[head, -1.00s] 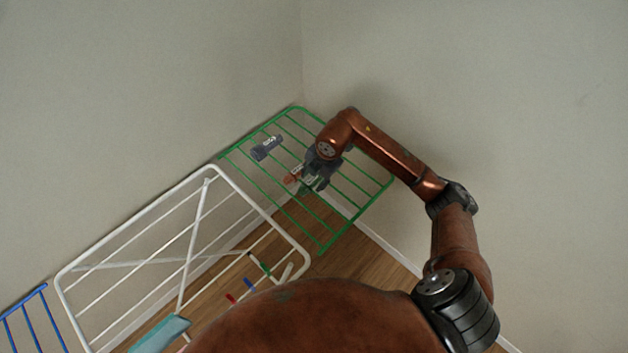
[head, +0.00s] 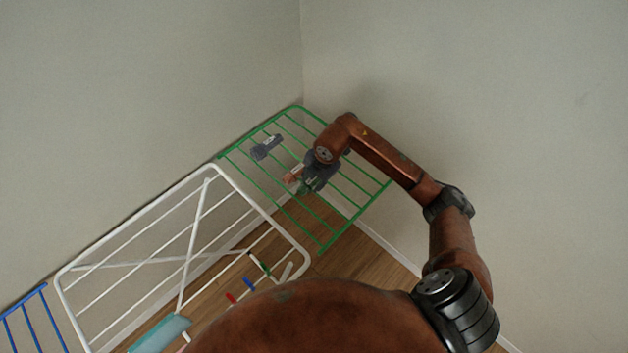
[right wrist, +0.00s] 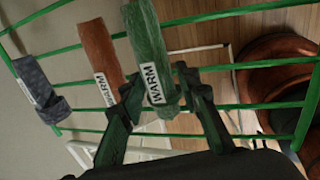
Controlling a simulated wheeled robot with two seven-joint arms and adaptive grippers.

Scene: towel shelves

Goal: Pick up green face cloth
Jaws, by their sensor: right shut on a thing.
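The green face cloth (right wrist: 147,38) is a narrow folded roll with a white "WARM" label, hanging over a bar of the green rack (head: 321,245). My right gripper (right wrist: 158,88) is shut on its lower part in the right wrist view, one finger on each side. In the head view my right gripper (head: 308,186) is over the middle of the green rack, and the cloth is mostly hidden by it. My left gripper is not in view.
An orange-brown cloth (right wrist: 101,55) labelled "WARM" hangs close beside the green one. A dark grey patterned cloth (head: 266,147) hangs further left. A white drying rack (head: 211,170) stands left of the green rack, with a teal cloth (head: 160,335) low down. Walls close off the corner behind.

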